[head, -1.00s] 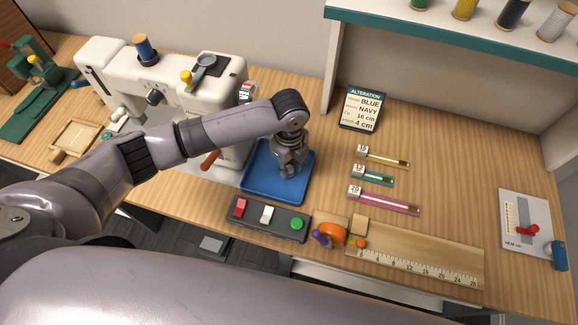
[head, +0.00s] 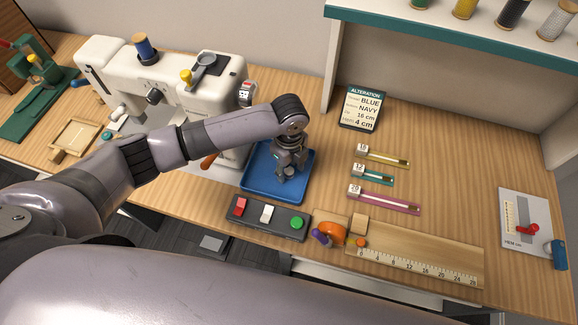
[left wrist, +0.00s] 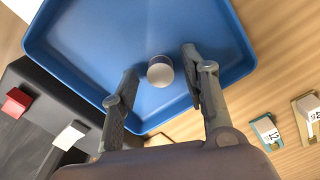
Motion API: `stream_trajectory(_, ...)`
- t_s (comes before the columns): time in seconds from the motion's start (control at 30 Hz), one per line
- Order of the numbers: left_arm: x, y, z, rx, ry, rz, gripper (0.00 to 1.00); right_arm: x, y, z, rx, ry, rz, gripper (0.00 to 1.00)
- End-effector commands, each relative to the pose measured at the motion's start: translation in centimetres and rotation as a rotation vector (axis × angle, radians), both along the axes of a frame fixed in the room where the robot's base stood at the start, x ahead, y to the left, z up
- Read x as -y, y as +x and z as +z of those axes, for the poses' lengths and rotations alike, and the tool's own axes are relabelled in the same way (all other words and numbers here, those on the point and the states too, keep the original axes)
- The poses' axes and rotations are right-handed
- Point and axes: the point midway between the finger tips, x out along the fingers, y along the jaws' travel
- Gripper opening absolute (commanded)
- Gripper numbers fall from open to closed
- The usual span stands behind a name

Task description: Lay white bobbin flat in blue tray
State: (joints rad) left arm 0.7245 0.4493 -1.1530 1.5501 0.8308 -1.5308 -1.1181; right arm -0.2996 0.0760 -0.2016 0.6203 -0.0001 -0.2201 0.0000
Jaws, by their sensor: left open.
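The blue tray (head: 262,178) lies on the table in front of the sewing machine. It fills much of the left wrist view (left wrist: 95,35). The white bobbin (left wrist: 160,72) shows there as a small pale disc seen from above, over the tray floor. My left gripper (head: 290,168) is over the tray, pointing down. In the left wrist view, its fingers (left wrist: 162,64) are spread on either side of the bobbin with gaps between. In the head view the bobbin is hard to make out below the fingers. My right gripper is not in view.
The white sewing machine (head: 185,85) stands behind and left of the tray. A dark switch box (head: 268,219) with red, white and green buttons sits in front. Zippers (head: 385,201) and a ruler board (head: 430,262) lie to the right. Bare table shows at back right.

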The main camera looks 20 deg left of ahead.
Motion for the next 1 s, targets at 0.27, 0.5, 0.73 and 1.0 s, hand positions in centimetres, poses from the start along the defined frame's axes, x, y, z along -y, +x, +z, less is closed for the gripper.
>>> stream_trajectory(0.27,0.1,0.1,1.6,0.004,-0.002,-0.001,0.42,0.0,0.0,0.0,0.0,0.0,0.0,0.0)
stream_trajectory(0.5,0.0,0.1,6.7,0.006,-0.002,-0.002,0.42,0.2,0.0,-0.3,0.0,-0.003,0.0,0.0)
stream_trajectory(0.73,0.1,0.1,10.8,0.002,-0.002,0.0,0.42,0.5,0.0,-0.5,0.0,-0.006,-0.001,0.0)
stream_trajectory(1.0,0.0,0.0,12.3,0.0,-0.001,-0.001,0.42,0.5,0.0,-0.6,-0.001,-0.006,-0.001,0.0)
